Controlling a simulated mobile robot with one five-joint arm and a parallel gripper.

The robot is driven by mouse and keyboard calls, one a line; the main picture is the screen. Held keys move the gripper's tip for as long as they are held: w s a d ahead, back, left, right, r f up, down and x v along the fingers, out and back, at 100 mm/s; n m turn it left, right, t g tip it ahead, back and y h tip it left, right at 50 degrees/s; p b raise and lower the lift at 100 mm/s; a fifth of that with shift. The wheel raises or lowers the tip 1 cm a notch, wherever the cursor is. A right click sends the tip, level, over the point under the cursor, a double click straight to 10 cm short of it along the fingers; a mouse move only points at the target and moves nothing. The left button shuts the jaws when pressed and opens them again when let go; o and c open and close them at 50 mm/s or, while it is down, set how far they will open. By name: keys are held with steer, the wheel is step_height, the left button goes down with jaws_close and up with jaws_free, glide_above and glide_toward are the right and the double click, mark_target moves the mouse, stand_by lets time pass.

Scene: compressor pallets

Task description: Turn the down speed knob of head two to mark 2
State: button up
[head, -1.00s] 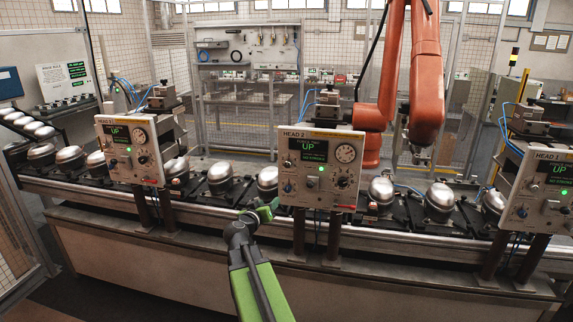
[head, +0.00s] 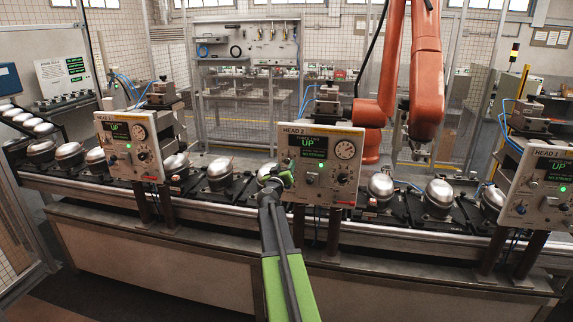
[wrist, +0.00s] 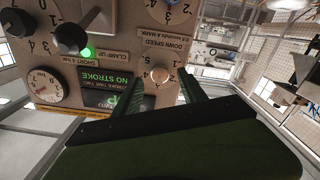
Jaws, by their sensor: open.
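The head two panel (head: 322,165) stands mid-picture in the head view, its screen reading UP. In the wrist view the panel appears upside down.
A black knob (wrist: 70,38) and a green lamp (wrist: 88,52) are on the same panel. An orange robot arm (head: 426,70) stands behind.

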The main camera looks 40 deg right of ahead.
mark_target(287, 162)
steer(key=shift+x, duration=2)
steer(key=shift+c, duration=0.3)
jaws_close()
